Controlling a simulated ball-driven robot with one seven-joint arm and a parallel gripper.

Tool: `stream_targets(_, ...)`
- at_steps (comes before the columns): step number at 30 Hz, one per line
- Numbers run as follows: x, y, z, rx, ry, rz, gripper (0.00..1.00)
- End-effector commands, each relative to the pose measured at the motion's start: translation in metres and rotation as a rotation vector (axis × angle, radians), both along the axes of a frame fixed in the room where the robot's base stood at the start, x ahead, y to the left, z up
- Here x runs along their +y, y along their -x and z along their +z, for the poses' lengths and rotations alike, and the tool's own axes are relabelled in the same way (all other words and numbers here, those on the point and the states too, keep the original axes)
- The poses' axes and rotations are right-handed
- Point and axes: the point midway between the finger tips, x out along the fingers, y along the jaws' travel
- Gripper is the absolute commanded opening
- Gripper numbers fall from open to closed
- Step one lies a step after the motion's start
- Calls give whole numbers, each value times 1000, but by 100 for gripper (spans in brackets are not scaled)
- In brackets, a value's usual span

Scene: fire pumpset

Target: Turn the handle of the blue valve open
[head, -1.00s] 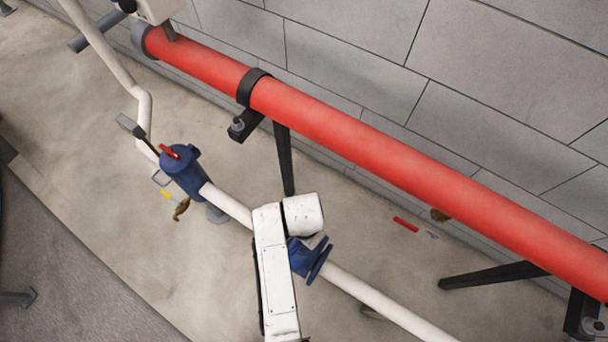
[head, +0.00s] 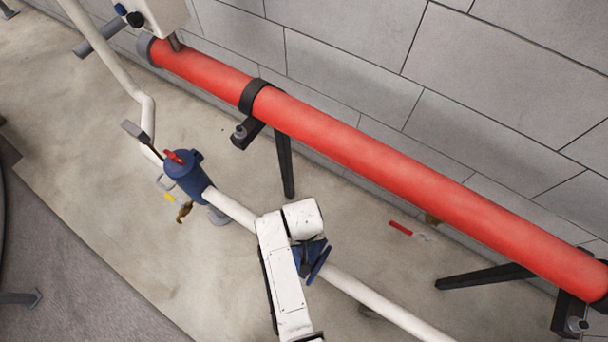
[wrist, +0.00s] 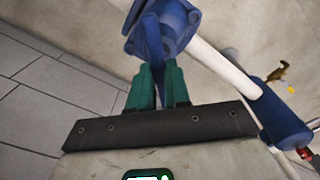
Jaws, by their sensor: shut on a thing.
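The blue valve (head: 318,262) sits on the white pipe in the head view, partly hidden behind my white arm. In the wrist view its flanged blue body (wrist: 172,22) is at the top, and its blue handle (wrist: 154,65) reaches down toward me. My gripper (wrist: 158,78) has green fingers, one on each side of the handle, and is shut on it. In the head view my arm hides the fingers and most of the handle, so the handle's angle is hard to tell there.
A thick red pipe (head: 380,165) on black supports runs along the grey block wall. The white pipe (head: 375,302) continues to both sides of the valve. A blue cylinder (head: 188,175) with a red handle stands to the left, near a brass tap (head: 184,211). A red piece (head: 400,228) lies on the floor.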

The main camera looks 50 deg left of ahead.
Motion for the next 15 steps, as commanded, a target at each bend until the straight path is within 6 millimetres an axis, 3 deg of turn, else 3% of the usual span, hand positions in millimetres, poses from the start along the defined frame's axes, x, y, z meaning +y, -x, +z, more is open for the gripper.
stream_targets(15, -4, 3, -2, 8, 8, 492, 0)
